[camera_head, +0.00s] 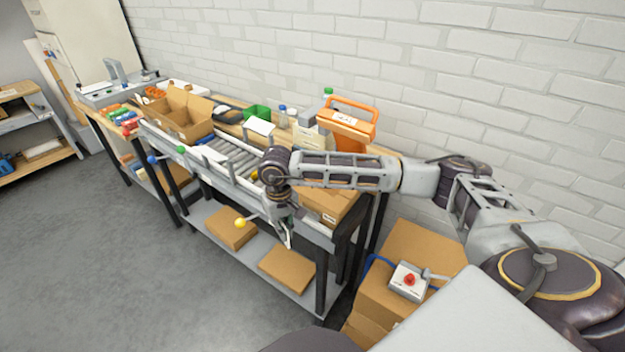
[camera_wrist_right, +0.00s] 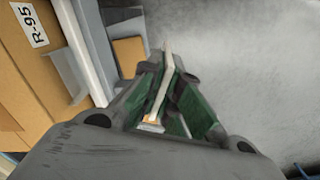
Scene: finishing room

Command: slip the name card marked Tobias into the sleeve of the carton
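My right gripper (camera_head: 287,232) hangs in front of the bench's front edge, below my right forearm. In the right wrist view its green-padded fingers (camera_wrist_right: 172,100) are closed on a thin pale card (camera_wrist_right: 167,72), seen nearly edge-on. No name on it can be read. A closed brown carton (camera_head: 325,202) stands on the bench, partly behind my arm and to the right of the gripper. In the wrist view a carton (camera_wrist_right: 25,75) with an R-95 label is at the left, apart from the card. My left gripper is not in view.
An open carton (camera_head: 172,118) stands farther left by a roller conveyor (camera_head: 232,155). An orange-handled box (camera_head: 348,122) and bottles stand behind my forearm. Flat cartons (camera_head: 287,268) lie on the lower shelf. A control box with a red button (camera_head: 409,281) sits at right. Floor at left is clear.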

